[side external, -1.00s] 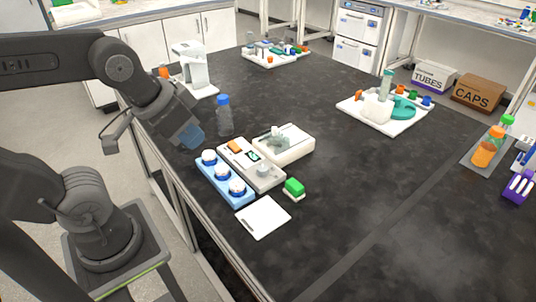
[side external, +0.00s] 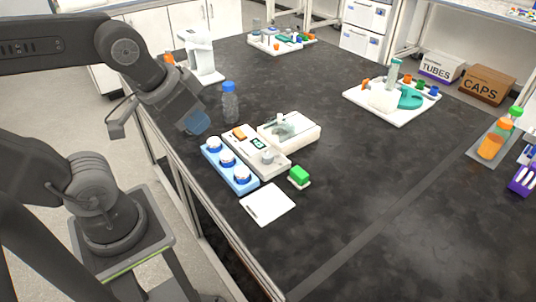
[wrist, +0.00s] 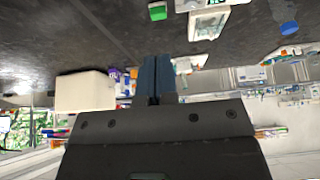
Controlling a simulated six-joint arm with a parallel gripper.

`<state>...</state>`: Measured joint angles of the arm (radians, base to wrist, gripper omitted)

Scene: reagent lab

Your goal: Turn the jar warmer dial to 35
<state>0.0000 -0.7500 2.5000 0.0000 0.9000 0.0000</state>
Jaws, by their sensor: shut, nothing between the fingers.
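The jar warmer appears to be the pale box (side external: 262,148) with an orange switch, a small dark display (side external: 258,143) and a round grey dial (side external: 267,158) at its near end. The dial's pointer and the display's number are too small to read. My gripper (side external: 197,123) is up and to the left of the box, clear of it, with its blue fingers shut and empty. In the wrist view the shut fingers (wrist: 157,75) point over the table with nothing between them.
A blue rack (side external: 226,165) with white-and-blue caps lies along the box's left side. A white unit with a clear part (side external: 290,132) adjoins its right. A green block (side external: 299,175), a white card (side external: 267,204) and a blue-capped bottle (side external: 230,104) stand near. The table's right middle is clear.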

